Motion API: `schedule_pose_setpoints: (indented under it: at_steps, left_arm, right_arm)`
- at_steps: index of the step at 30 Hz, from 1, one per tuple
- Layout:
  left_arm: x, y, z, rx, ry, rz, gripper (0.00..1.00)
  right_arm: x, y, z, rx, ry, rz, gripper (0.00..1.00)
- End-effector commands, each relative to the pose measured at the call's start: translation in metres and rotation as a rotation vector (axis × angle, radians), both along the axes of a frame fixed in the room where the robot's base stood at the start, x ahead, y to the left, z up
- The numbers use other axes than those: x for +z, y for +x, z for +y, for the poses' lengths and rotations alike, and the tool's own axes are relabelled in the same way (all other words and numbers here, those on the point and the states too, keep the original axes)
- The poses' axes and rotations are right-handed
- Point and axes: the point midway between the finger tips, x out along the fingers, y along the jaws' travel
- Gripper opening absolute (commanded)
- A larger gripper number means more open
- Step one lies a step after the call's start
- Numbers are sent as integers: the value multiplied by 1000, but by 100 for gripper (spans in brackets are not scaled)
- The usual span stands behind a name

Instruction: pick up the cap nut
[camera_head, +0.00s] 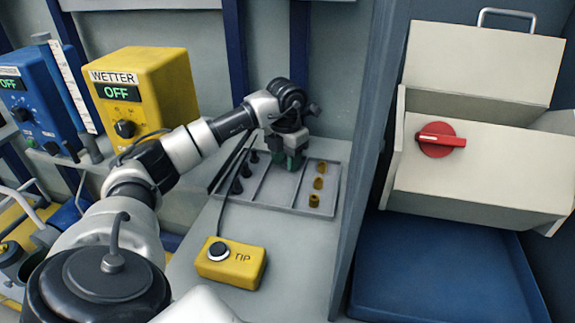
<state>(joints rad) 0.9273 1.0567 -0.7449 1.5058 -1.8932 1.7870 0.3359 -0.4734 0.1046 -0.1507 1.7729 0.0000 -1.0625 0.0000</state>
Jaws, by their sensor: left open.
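A grey tray (295,207) with dividers lies on the bench. Its right compartment holds small brass-coloured pieces: an upper one (321,167), a middle one (318,183) and a lower one (314,200) with a dark opening on top. I take the cap nut to be among these, but they are too small to tell which. My left gripper (289,168) is open above the tray's middle compartment, left of the brass pieces and apart from them. Its fingertips are small and partly hidden by its dark body. My right gripper is not in view.
Dark cone-shaped pieces (237,187) stand in the tray's left compartment. A yellow TIP button box (231,263) sits in front. A yellow WETTER box (160,80) is at left. A white bin with a red switch (440,140) and an upright panel bound the right.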

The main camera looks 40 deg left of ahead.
Motion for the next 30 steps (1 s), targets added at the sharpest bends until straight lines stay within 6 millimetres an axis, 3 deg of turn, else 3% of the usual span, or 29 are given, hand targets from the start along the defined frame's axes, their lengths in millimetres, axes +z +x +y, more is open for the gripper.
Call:
schedule_pose_setpoints:
  at_steps: [7, 14, 23, 25, 30]
  left_arm:
    - [-1, 0, 0, 0, 0, -1, 39]
    - [-1, 0, 0, 0, 0, 0, 4]
    - [5, 1, 0, 0, 0, -2, 3]
    - [15, 1, 0, 1, 1, -3, 3]
    - [50, 1, 0, 1, 0, -5, 3]
  right_arm:
    - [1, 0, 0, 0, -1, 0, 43]
    - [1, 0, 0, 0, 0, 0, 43]
    - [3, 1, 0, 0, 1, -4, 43]
    - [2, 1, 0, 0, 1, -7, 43]
    - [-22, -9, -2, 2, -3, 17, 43]
